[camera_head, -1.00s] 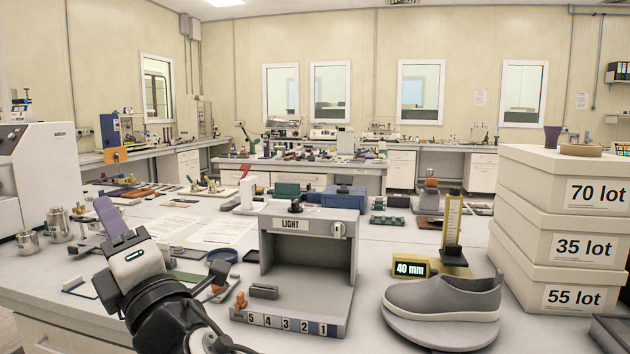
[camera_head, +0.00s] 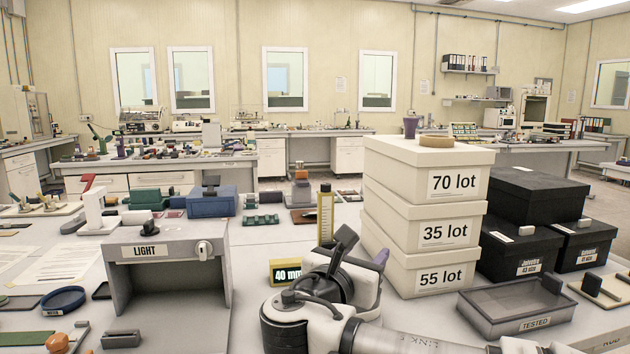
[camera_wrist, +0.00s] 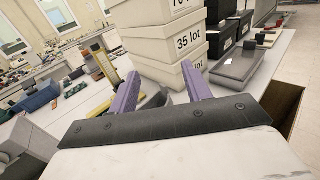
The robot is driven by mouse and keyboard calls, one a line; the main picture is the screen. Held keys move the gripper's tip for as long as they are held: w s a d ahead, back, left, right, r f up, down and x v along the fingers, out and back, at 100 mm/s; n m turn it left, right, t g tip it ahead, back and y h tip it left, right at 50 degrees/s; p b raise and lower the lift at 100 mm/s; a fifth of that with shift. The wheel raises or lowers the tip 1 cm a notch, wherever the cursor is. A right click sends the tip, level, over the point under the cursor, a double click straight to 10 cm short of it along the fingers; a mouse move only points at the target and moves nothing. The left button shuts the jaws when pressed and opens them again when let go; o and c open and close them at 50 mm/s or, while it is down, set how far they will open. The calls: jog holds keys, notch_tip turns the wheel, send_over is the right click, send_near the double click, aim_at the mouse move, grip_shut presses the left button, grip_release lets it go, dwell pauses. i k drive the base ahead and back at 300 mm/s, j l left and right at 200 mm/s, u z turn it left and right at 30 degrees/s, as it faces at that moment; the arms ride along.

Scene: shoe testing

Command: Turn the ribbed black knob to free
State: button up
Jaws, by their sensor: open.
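A small black knob-like part (camera_head: 147,226) stands on top of the grey LIGHT box (camera_head: 165,237) at left in the head view. Another dark part (camera_head: 210,183) stands on the blue box (camera_head: 212,203) behind. Ribbing is too small to make out, so I cannot tell which is the ribbed knob. My gripper (camera_wrist: 160,70) is open and empty, its two purple fingers apart and pointing toward the white boxes. In the head view it is to the right of the LIGHT box, with one purple finger (camera_head: 381,258) showing.
White lot boxes (camera_head: 425,215) are stacked just beyond my gripper. A TESTED tray (camera_head: 515,307) and black boxes (camera_head: 525,225) stand to the right. A 40 mm display (camera_head: 285,272) and yellow upright gauge (camera_head: 325,213) stand between the LIGHT box and the stack.

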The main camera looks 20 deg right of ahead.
aim_at(325, 187)
jog(key=i, duration=1.2)
